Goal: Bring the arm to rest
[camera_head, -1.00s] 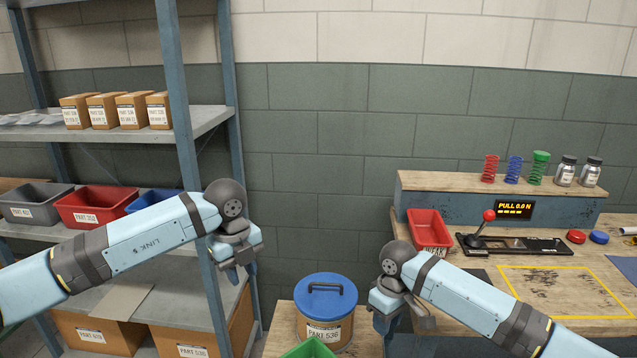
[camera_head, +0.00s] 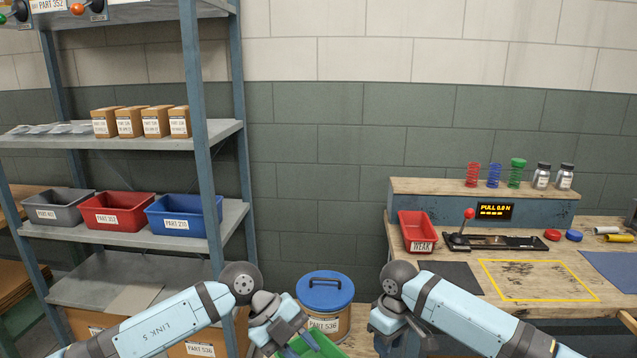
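My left arm comes in from the lower left. Its gripper (camera_head: 285,338) hangs low in front of the shelf and the blue-lidded drum, over the edge of a green bin. My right arm comes in from the lower right. Its gripper (camera_head: 402,345) points down at the picture's bottom edge, in front of the workbench's left end. The fingertips of the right gripper are cut off or hidden, and I cannot tell whether it is open. The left fingers are small and partly hidden against the bin. I see nothing held in either gripper.
A shelf with a grey bin (camera_head: 58,203), red bin (camera_head: 118,211) and blue bin (camera_head: 185,214) stands left. The blue-lidded drum (camera_head: 325,290) and green bin (camera_head: 318,346) are between the arms. The bench (camera_head: 460,302) holds a red tray (camera_head: 417,230), lever (camera_head: 468,225) and springs (camera_head: 494,175).

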